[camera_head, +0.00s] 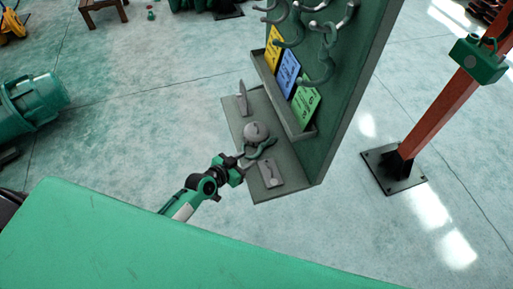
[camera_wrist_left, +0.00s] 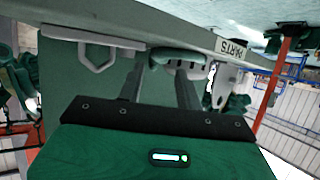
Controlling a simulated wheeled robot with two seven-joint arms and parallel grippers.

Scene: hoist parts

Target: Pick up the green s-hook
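The green s-hook (camera_head: 262,147) lies on the grey shelf (camera_head: 236,126) at the foot of the panel, beside a round grey part. In the left wrist view the s-hook (camera_wrist_left: 180,60) shows as a curved green piece at the fingertips. My left gripper (camera_head: 240,163) is at the shelf's left edge, close against the near end of the s-hook. In the left wrist view its two dark fingers (camera_wrist_left: 170,78) stand apart, reaching toward the hook. I cannot tell whether they touch it. My right gripper is in neither view.
The upright green panel (camera_head: 352,75) rises behind the shelf, with several hooks hanging above yellow, blue and green cards. A round part (camera_head: 256,131) and a flat grey plate (camera_head: 268,174) crowd the shelf. A red post (camera_head: 440,105) stands to the right.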

